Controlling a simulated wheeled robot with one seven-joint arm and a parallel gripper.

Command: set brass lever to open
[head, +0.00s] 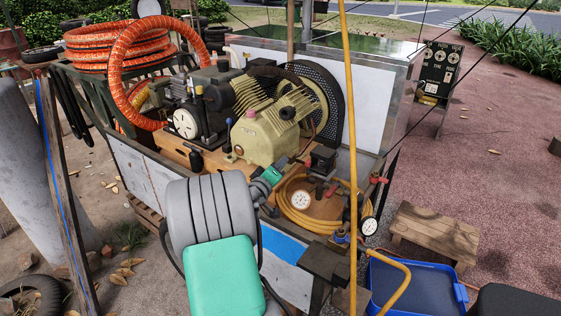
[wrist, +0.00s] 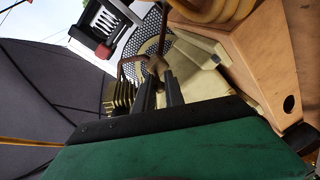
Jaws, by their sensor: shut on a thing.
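My gripper (head: 283,167) reaches over the front of the cart, beside the cream compressor block. In the wrist view my gripper's two dark fingers (wrist: 160,84) are close together. They are shut on a small brownish-brass piece, which I take to be the brass lever (wrist: 155,64). A thin brown pipe or rod runs beside it, and I cannot tell whether they are joined. In the head view my arm and gripper hide the lever, and its angle cannot be read there.
The cream compressor (head: 262,135) with its mesh-guarded wheel stands behind my gripper. A coiled yellow hose (head: 297,217), gauges (head: 368,226) and red-handled fittings (head: 330,190) crowd the right. A yellow upright hose (head: 352,120) crosses the view. A blue tray (head: 415,290) and wooden stool (head: 432,230) stand right.

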